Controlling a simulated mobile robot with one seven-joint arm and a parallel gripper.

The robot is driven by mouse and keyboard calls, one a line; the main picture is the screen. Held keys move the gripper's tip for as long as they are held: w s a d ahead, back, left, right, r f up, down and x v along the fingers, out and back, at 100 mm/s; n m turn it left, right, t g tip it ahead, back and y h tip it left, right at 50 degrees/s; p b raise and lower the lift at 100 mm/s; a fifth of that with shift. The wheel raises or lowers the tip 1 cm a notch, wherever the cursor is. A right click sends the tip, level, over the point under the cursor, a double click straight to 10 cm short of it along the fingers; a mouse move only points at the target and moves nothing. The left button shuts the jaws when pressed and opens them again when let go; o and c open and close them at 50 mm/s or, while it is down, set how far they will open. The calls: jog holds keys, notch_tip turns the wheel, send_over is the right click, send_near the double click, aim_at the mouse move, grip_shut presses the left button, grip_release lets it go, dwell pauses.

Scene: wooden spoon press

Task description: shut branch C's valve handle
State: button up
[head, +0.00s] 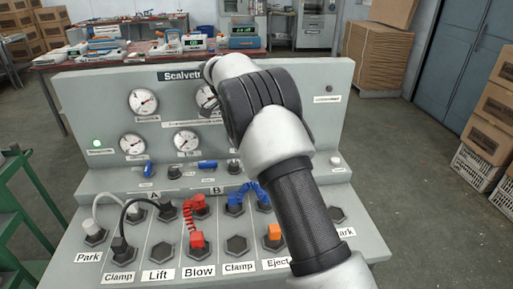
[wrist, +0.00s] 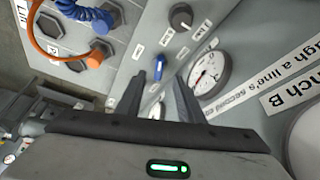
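In the wrist view a small blue valve handle (wrist: 159,68) stands on the grey panel, just beyond and between my fingertips. It looks like branch C's handle, but its letter is not readable. My gripper (wrist: 157,84) is open, with two dark fingers apart and nothing seen between them. In the head view my arm covers the right part of the panel (head: 90,95), hiding branch C's handle and my fingertips. Branch A's blue handle (head: 147,168) is upright, and branch B's blue handle (head: 207,165) lies sideways.
Gauges (head: 143,101) and black knobs (wrist: 181,17) sit close by on the panel. Below are hex sockets with a red hose (head: 190,212), a blue hose (head: 243,193) and an orange plug (head: 273,232). A cluttered bench (head: 75,60) is behind; boxes (head: 490,125) stand at right.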

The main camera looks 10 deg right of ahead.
jog(key=p+v, duration=0.1)
jog(key=v, duration=0.7)
jog(key=o, duration=0.6)
jog(key=shift+d, duration=0.2)
jog(key=o, duration=0.4)
jog(key=d+n+y+p, duration=0.1)
jog(key=d+n, duration=0.1)
jog(key=d+n+y+p, duration=0.1)
jog(key=d+n, duration=0.1)
jog(key=n, duration=0.1)
jog(key=d+f+n+y+p, duration=0.1)
jog(key=d+n, duration=0.1)
jog(key=n, duration=0.1)
jog(key=shift+s+d+f+p, duration=0.1)
jog(key=shift+s+d+p, duration=0.05)
jog(key=shift+s+p, duration=0.25)
jog(key=shift+c, duration=0.2)
jog(key=shift+s+d+n+t+y+p, duration=1.3)
jog(key=shift+d+n, duration=1.05)
jog(key=shift+n, duration=2.65)
jog(key=x, duration=1.6)
jog(key=shift+w+f, duration=0.2)
jog(key=shift+w, duration=0.1)
